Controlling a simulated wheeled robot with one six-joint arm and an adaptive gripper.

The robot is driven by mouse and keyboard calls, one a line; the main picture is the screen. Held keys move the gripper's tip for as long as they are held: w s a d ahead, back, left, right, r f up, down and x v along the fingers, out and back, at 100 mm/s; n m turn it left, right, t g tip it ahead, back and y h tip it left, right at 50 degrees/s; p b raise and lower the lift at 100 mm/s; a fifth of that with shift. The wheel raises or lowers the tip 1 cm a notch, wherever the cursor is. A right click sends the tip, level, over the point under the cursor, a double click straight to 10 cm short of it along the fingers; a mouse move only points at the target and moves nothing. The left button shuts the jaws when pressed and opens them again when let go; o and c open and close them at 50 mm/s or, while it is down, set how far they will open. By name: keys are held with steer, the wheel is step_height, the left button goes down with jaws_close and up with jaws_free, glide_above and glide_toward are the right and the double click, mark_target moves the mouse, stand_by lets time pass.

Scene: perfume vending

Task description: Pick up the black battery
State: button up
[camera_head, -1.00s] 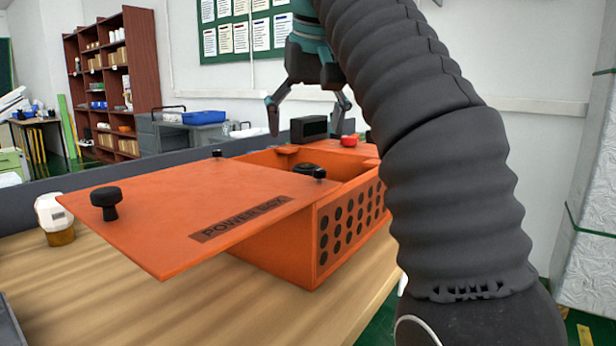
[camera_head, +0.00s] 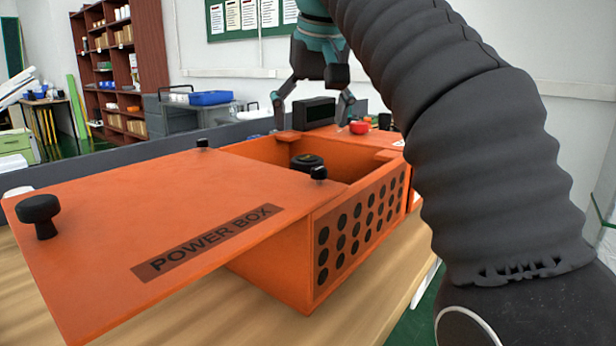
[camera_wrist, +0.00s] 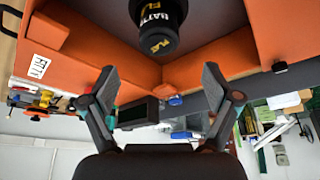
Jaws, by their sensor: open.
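The black battery (camera_head: 307,162) stands inside the open orange power box (camera_head: 360,232). In the head view only its round top shows above the box's edges. In the wrist view the battery (camera_wrist: 158,25) is at the top centre, a black cylinder with yellow lettering, partly cut off by the frame. My gripper (camera_head: 313,118) is open and empty near the far side of the box. In the wrist view my gripper (camera_wrist: 160,72) has its fingers spread wide, with the battery beyond their tips and not between them.
The box's orange lid (camera_head: 150,215) with black knobs sticks out to the left over the wooden table (camera_head: 255,315). A black block-shaped device (camera_head: 313,113) and a red round item (camera_head: 359,127) are at the box's far side. A grey partition (camera_head: 90,165) runs behind.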

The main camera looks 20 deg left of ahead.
mark_target(307, 157)
steer(key=b+x, duration=0.2)
steer(key=x, duration=0.8)
steer(key=shift+w+f, duration=0.1)
steer(key=shift+f, duration=0.25)
steer(key=c, duration=1.6)
